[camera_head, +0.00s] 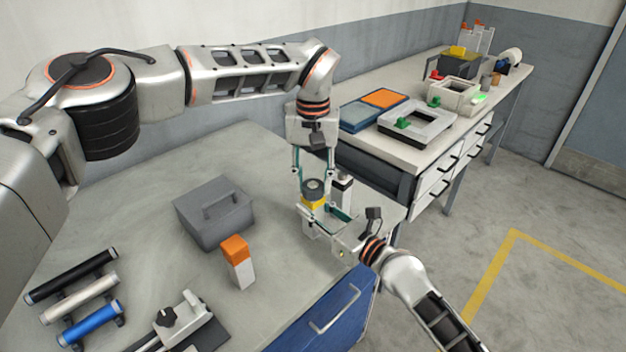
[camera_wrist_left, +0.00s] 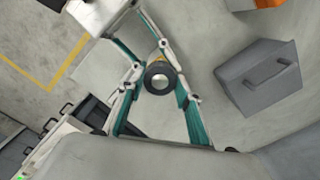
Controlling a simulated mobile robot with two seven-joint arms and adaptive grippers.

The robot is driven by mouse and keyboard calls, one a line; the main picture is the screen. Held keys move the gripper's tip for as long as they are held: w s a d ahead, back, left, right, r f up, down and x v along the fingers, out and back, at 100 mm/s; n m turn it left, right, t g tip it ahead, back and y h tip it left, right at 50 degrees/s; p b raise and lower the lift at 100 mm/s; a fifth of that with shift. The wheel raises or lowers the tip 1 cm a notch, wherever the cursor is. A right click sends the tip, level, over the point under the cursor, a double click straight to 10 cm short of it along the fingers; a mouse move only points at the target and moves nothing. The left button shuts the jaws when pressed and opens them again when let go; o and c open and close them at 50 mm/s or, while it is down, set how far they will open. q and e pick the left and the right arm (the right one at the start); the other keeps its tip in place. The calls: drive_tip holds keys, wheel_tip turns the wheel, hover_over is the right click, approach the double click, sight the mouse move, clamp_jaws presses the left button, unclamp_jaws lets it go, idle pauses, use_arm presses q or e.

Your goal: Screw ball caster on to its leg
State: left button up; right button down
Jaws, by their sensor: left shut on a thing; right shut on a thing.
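The ball caster (camera_head: 313,186), a dark ring with a light ball, sits on the yellow top of its leg (camera_head: 312,202). In the left wrist view the caster (camera_wrist_left: 159,78) is between my left fingers, with a bit of yellow behind it. My left gripper (camera_head: 313,178) points down from above and is shut on the caster. My right gripper (camera_head: 318,212) comes in from the lower right and is shut on the leg, below the caster. The right fingers partly hide the leg. How deep the caster's thread sits cannot be seen.
A block with a black top (camera_head: 343,183) stands just behind the grippers. A grey box with a handle (camera_head: 215,213) and an orange-topped block (camera_head: 237,262) stand to the left. Several cylinders on a rack (camera_head: 78,298) lie front left. The table between them is clear.

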idle(0.3)
use_arm(q)
drive_tip(key=o, duration=1.1)
drive_tip(key=shift+r, duration=2.3)
drive_tip(key=shift+c, duration=0.4)
